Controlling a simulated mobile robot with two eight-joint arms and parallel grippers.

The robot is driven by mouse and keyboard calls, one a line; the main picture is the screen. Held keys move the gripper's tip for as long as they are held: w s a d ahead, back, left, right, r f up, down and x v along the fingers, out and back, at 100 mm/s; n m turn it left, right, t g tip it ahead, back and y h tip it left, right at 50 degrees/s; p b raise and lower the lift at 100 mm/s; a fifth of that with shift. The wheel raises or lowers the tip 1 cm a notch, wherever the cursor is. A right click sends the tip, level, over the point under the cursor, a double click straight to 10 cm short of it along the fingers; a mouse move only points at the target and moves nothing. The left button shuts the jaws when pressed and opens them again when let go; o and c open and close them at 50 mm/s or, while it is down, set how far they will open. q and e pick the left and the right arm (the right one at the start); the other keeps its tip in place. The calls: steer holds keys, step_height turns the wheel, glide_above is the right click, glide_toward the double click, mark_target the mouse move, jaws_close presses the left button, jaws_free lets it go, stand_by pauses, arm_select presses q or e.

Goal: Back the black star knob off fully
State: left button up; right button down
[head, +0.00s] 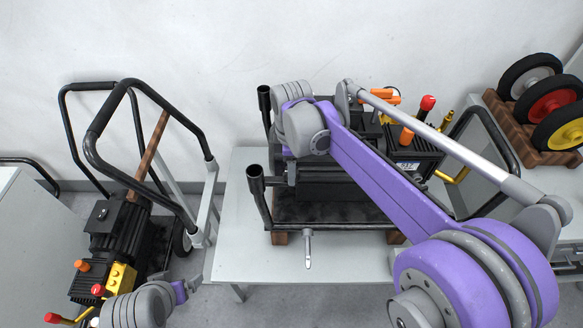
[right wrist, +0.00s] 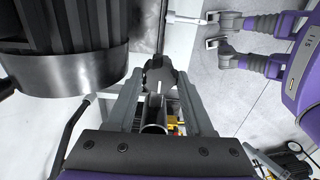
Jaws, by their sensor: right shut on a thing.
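The black star knob (right wrist: 160,72) shows in the right wrist view, between the tips of my right gripper (right wrist: 160,82). The fingers are shut on it from both sides. An open metal tube end (right wrist: 154,124) sits between the fingers, nearer the palm. In the head view my purple right arm hides the knob and the right fingertips, over the left part of the pressure washer (head: 335,190) on the table. My left gripper (head: 190,287) is low at the left in the head view.
The white table (head: 237,225) has free room at its front left. A light metal lever (head: 308,250) hangs at the washer's front. A wheel rack (head: 500,115) stands at right. A second washer on a cart (head: 120,225) stands on the floor at left.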

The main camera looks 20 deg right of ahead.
steer(key=shift+c, duration=1.4)
jaws_free()
steer(key=shift+r, duration=0.1)
step_height(320, 180, up, 11)
steer(key=shift+p, duration=0.4)
steer(key=shift+f, duration=0.2)
steer(key=s+d+f+m+t, duration=0.2)
steer(key=s+f+m, duration=0.5)
steer(key=s, duration=0.2)
steer(key=s+d+f+m+t, duration=0.2)
steer(key=s+f+m+t, duration=0.1)
steer(key=s+f+m, duration=0.4)
steer(key=s+m, duration=0.1)
steer(key=s, duration=0.2)
steer(key=shift+s+f, duration=0.25)
steer(key=shift+f, duration=0.15)
